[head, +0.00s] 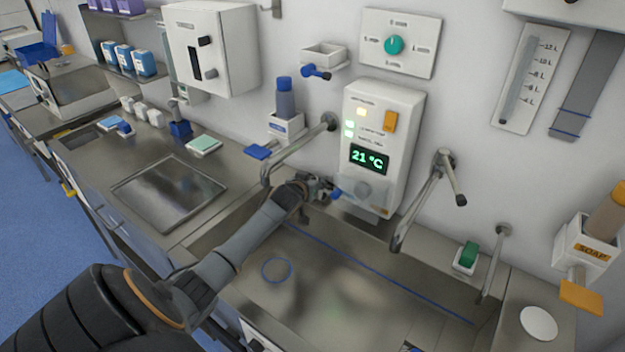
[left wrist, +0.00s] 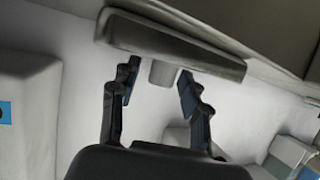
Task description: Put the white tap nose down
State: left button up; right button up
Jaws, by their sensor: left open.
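The white wall unit (head: 385,110) with the 21 °C display has a pale protruding lower part (head: 362,203), which seems to be the white tap nose. My left gripper (head: 329,190) is at the lower left of the unit. In the left wrist view its open fingers (left wrist: 159,71) stand either side of the stub, with visible gaps. I cannot tell the nose's exact tilt; the arm and gripper partly hide that area. My right gripper is not in view.
A bent metal spout (head: 290,150) is close left of my gripper, and another (head: 418,205) stands to the right. The steel sink (head: 350,285) lies below, with a blue ring (head: 276,270) in it. A blue bottle (head: 285,98) stands in a wall holder at left.

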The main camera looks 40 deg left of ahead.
pick_arm(q)
jog(key=v, duration=0.7)
jog(key=shift+s+r+b, duration=0.25)
jog(key=shift+b, duration=0.05)
dwell(0.4)
